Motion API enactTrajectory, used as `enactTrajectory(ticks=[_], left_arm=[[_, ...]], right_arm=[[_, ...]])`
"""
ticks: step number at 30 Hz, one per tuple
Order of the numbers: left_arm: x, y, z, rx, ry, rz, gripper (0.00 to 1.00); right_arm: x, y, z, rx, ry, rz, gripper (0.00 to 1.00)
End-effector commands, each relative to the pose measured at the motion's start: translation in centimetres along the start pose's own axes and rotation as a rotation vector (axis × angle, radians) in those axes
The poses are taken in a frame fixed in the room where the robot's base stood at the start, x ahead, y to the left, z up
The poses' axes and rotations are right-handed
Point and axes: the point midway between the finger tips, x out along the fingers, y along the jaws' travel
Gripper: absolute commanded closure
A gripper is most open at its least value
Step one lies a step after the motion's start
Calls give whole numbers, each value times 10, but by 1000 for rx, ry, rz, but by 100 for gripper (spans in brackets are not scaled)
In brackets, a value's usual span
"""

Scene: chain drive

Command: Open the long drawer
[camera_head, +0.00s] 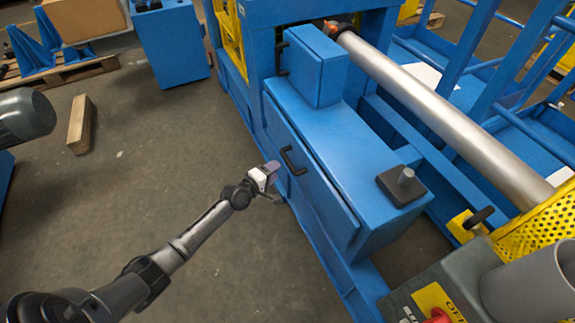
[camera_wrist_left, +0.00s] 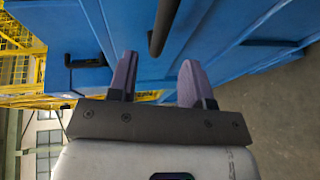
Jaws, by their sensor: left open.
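The long drawer (camera_head: 315,188) has a blue front in the side of the blue machine, with a black bar handle (camera_head: 293,160) on it. The front sits against the cabinet and looks shut or nearly so. My left gripper (camera_head: 269,178) is open and empty, just in front of the drawer, close to the handle. In the left wrist view the handle (camera_wrist_left: 164,24) lies ahead of the gap between my two purple fingertips (camera_wrist_left: 158,68). I cannot tell whether they touch it. My right gripper is not in view.
A smaller blue box (camera_head: 312,65) with its own black handle stands on the machine behind the drawer. A black block with a knob (camera_head: 402,184) sits on the cabinet top. The floor left of the drawer is clear up to a wooden beam (camera_head: 81,125).

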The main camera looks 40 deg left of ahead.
Motion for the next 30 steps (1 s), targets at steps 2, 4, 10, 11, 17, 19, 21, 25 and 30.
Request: enactTrajectory(ticks=[2, 4, 10, 11, 17, 19, 21, 25, 30], left_arm=[[17, -4, 1, 0, 0, 2, 55], [30, -4, 1, -1, -1, 1, 55], [58, -3, 1, 0, -1, 1, 55], [61, -3, 1, 0, -1, 1, 55], [75, -2, 1, 0, -2, -1, 55], [77, -1, 1, 1, -2, -1, 55], [78, -1, 1, 1, -2, -1, 55], [78, 0, 1, 1, -2, -2, 55], [78, 0, 1, 1, -2, -1, 57]], right_arm=[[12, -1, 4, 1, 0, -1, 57], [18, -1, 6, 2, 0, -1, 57], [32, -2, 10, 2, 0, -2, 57], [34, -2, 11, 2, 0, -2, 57], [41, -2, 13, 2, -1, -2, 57], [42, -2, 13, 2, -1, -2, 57], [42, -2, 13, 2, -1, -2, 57], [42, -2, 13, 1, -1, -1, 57], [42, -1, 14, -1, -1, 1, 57]])
